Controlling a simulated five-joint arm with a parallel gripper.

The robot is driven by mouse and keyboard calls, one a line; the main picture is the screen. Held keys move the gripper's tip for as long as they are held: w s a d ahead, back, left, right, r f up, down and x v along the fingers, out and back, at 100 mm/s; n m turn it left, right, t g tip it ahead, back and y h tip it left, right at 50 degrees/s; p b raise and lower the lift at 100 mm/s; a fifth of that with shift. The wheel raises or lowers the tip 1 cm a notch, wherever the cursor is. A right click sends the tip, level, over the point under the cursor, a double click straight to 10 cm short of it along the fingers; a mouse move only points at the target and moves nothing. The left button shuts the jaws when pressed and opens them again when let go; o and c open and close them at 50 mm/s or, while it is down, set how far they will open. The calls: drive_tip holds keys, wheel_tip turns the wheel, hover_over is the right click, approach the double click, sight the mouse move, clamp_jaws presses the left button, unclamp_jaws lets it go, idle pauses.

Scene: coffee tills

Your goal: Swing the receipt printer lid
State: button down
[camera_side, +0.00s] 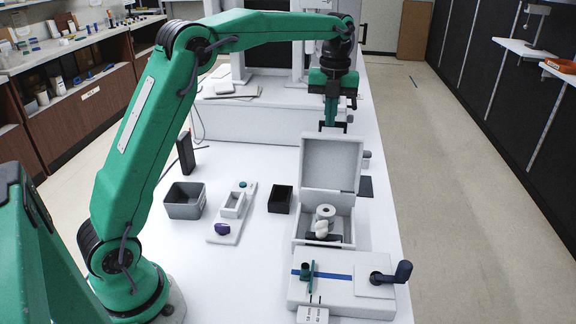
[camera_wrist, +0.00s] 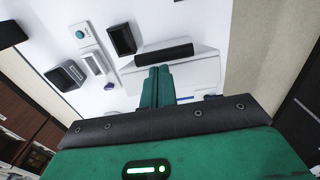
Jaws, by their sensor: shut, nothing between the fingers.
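The receipt printer (camera_side: 350,228) is a white open-topped box near the right table edge in the side view. Its white lid (camera_side: 331,165) stands raised, roughly upright, at the box's far side. A paper roll (camera_side: 325,212) shows inside. My gripper (camera_side: 333,127) is shut and empty, pointing down at the lid's top edge, above or just behind it; I cannot tell if it touches. In the wrist view, the closed green fingers (camera_wrist: 157,80) lie in front of a white surface, likely the printer or lid, beside a dark bar (camera_wrist: 165,53).
Left of the printer are a black box (camera_side: 280,199), a white tray (camera_side: 222,239) with a purple item, and a grey bin (camera_side: 184,201). A white block with a blue strip and black crank (camera_side: 345,296) stands in front. A white raised shelf (camera_side: 260,122) is behind.

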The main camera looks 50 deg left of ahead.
drive_tip(key=shift+w+a+f, duration=0.1)
drive_tip(key=shift+w+a, duration=0.2)
idle(0.4)
wheel_tip(320, 180, up, 8)
idle(0.8)
drive_tip(key=c, duration=1.4)
unclamp_jaws()
drive_tip(key=shift+w+f, duration=0.1)
drive_tip(key=shift+w, duration=0.05)
drive_tip(key=n, duration=0.5)
drive_tip(key=shift+w+a+f, duration=0.15)
drive_tip(key=shift+w+a, duration=0.1)
drive_tip(key=shift+w, duration=0.1)
drive_tip(key=n, duration=0.8)
drive_tip(key=w+a+n, duration=0.1)
drive_tip(key=n, duration=0.4)
drive_tip(key=shift+a+f+g, duration=0.1)
drive_tip(key=shift+f+g, duration=0.3)
